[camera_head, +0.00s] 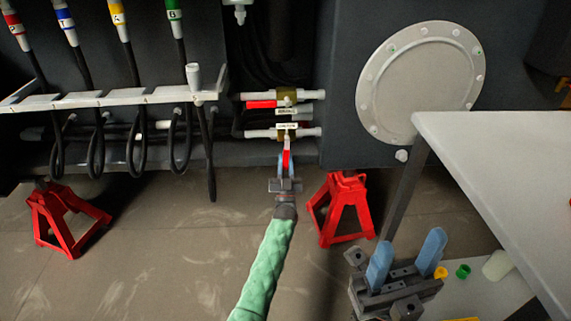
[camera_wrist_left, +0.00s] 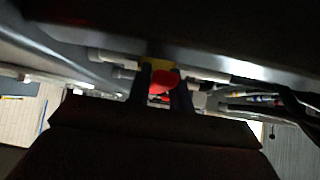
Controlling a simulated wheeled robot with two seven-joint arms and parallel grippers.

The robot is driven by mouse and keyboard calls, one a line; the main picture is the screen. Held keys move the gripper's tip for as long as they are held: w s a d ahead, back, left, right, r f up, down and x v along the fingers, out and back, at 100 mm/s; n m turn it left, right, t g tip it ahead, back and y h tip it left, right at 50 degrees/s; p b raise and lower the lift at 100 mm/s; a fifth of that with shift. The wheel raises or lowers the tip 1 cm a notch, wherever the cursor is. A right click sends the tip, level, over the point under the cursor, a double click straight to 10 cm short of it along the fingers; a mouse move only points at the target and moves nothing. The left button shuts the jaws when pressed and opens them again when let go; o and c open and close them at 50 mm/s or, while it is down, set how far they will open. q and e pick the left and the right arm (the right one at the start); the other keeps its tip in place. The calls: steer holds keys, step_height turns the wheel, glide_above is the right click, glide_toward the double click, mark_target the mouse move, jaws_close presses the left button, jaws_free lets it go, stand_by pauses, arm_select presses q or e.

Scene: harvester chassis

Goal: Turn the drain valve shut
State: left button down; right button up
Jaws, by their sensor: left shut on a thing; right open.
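Two valves sit one above the other on pale horizontal pipes in the head view; their small labels are too small to read. The upper valve (camera_head: 287,97) has its red handle (camera_head: 262,104) lying along the pipe to the left. The lower valve's red handle (camera_head: 286,158) hangs down toward me, across its pipe (camera_head: 262,134). My left gripper (camera_head: 286,166) is shut on this lower handle, which also shows red between the dark fingers in the left wrist view (camera_wrist_left: 163,82). My right gripper (camera_head: 406,258) is open and empty at the lower right, its blue fingers apart.
Red stands (camera_head: 342,208) and (camera_head: 62,222) stand on the floor right and left of my left arm. A hose rack (camera_head: 110,98) is at upper left. A round bolted cover (camera_head: 420,80) is on the dark wall. A pale table (camera_head: 510,165) fills the right side, above small green and yellow parts.

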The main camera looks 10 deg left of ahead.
arm_select(q)
steer(key=shift+w+d+f+n+g+y, duration=0.1)
steer(key=shift+d+n+g+y, duration=0.2)
steer(key=shift+n+y, duration=0.6)
steer(key=c, duration=1.3)
jaws_free()
steer(key=shift+d, duration=0.1)
steer(key=shift+o, duration=0.2)
steer(key=shift+s+f, duration=0.2)
steer(key=shift+s, duration=0.05)
steer(key=p+v, duration=0.1)
steer(key=v, duration=0.6)
